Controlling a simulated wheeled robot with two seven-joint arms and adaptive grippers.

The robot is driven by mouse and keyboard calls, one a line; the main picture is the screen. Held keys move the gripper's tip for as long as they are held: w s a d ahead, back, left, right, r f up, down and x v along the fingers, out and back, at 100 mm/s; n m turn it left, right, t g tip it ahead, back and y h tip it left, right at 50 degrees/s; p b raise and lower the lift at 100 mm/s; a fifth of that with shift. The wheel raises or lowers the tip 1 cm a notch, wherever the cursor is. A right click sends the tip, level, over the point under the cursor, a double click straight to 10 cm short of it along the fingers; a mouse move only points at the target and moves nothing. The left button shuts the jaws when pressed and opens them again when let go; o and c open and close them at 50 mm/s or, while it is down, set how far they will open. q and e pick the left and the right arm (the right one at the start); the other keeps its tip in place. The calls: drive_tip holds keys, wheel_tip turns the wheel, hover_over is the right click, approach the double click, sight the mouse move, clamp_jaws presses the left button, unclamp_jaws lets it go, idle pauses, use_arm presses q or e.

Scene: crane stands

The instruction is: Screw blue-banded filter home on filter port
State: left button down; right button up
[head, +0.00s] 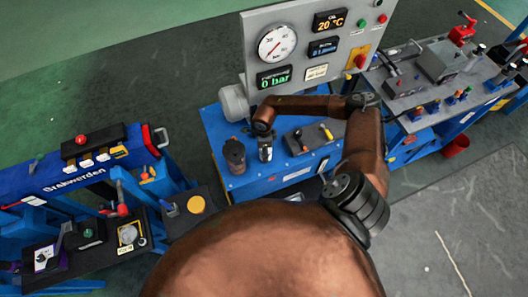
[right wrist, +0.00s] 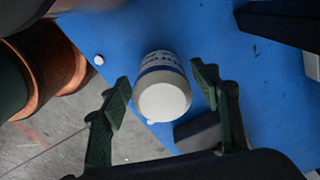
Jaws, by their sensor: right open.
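The blue-banded filter (right wrist: 164,98) is a white cylinder with a blue band and dark print. Its pale round end faces the right wrist camera. My right gripper (right wrist: 162,90) is open, with one dark green fingertip on each side of the filter. A gap shows on both sides. In the head view the filter (head: 265,153) is a small white shape on the blue bench, below the end of my right arm. The fingers are too small to make out there. I cannot pick out the filter port for certain. My left gripper is not in view.
The blue bench (head: 215,125) carries a dark brown cylinder (head: 234,157) just left of the filter and a grey tool tray (head: 313,136) to its right. A gauge panel (head: 300,55) reading 0 bar rises behind. Other stands flank the bench.

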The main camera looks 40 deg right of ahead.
drive_tip(key=shift+n, duration=0.8)
drive_tip(key=shift+s+d, duration=0.1)
drive_tip(key=shift+d, duration=0.15)
drive_tip(key=c, duration=1.2)
drive_tip(key=shift+r, duration=0.1)
drive_tip(key=shift+c, duration=0.7)
drive_tip(key=m+p, duration=0.1)
drive_tip(key=m, duration=0.3)
drive_tip(key=shift+r+p, duration=0.1)
drive_tip(key=shift+p, duration=0.2)
drive_tip(key=shift+m, duration=0.7)
